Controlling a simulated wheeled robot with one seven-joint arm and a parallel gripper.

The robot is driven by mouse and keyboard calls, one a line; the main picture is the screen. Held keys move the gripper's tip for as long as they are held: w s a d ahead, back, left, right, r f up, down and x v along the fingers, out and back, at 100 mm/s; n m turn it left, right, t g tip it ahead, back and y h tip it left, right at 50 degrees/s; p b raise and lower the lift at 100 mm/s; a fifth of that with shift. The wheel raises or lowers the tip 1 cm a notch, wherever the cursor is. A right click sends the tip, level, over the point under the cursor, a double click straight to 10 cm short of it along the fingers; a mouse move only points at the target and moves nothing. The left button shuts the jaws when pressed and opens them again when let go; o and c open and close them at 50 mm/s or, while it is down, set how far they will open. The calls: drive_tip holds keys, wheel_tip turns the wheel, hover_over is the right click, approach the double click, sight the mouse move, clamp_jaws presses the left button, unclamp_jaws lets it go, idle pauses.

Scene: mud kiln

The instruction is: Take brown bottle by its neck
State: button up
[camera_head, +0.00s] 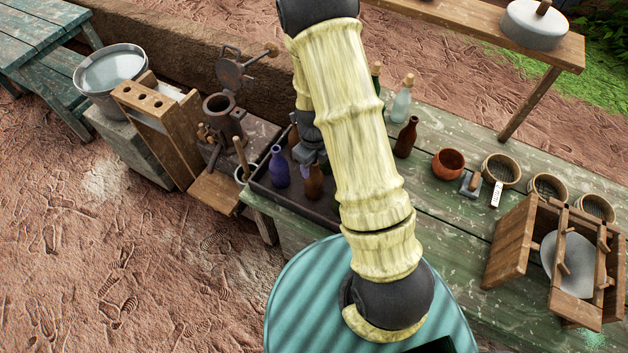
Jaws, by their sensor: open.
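A brown bottle (314,184) stands in a dark tray (322,212) on the green table, just below my gripper; its upper part is largely hidden by the gripper. My gripper (309,164) is open and points down over the tray, at about the height of this bottle's neck in the picture. I cannot tell whether the fingers are around the neck or touch it. Another dark brown bottle (406,138) stands upright on the table to the right of my arm. A blue-purple bottle (279,167) stands in the tray to the left of the gripper.
A clear corked bottle (401,104) and a green bottle (376,80) stand behind my arm. An orange-brown bowl (448,162), round sieves (501,169) and a wooden frame (512,240) are at right. A metal press (222,110) stands left of the tray. My arm hides the table's middle.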

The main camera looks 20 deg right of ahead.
drive_tip(key=shift+c, duration=0.2)
clamp_jaws()
idle(0.3)
wheel_tip(320, 180, up, 10)
drive_tip(key=shift+r+b, duration=0.1)
drive_tip(key=shift+b, duration=0.45)
idle(0.3)
